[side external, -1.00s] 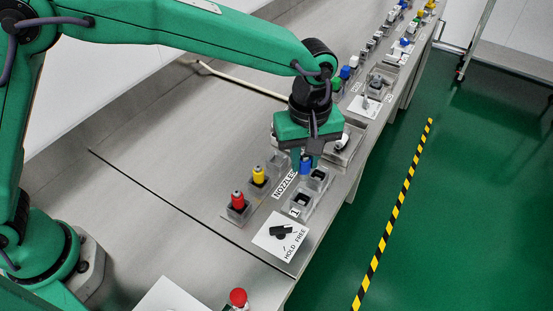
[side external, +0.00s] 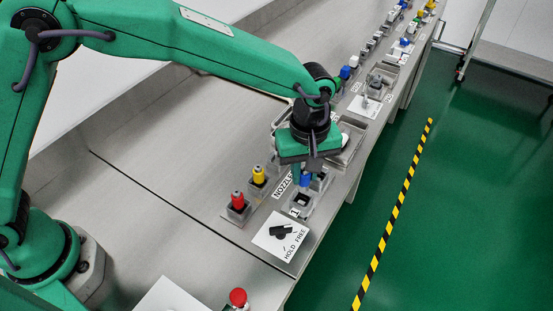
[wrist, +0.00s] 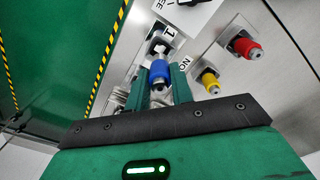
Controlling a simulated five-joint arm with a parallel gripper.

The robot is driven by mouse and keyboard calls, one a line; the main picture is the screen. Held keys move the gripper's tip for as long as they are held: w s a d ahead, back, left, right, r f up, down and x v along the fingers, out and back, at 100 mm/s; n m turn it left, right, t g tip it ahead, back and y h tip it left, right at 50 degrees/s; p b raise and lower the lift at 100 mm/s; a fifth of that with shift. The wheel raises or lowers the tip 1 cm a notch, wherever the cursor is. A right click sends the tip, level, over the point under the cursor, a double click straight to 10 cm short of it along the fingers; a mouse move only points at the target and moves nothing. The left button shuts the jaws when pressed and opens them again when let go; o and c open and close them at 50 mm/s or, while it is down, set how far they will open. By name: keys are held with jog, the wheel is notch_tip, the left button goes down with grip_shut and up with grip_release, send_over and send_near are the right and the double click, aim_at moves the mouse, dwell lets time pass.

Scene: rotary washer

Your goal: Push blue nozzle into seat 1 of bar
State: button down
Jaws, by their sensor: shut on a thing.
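Seat 1 (side external: 301,200) is a dark square opening in a grey block beside the label "1". In the side view the nozzle is just behind this seat. In the wrist view its far end points towards the seat by the label. Contact with the seat cannot be told. Another seat of the bar (side external: 320,178) is partly hidden by my gripper.
A red nozzle (side external: 238,201) and a yellow nozzle (side external: 258,174) stand in grey holders to the left. A black lever (side external: 283,232) on a HOLD/FREE plate lies in front. A red knob (side external: 238,297) is nearer. The bench at left is clear.

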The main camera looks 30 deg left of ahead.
aim_at(303, 186)
jog(key=shift+f, duration=1.9)
jog(key=shift+f, duration=0.55)
jog(key=c, duration=1.1)
grip_release()
jog(key=shift+c, duration=0.2)
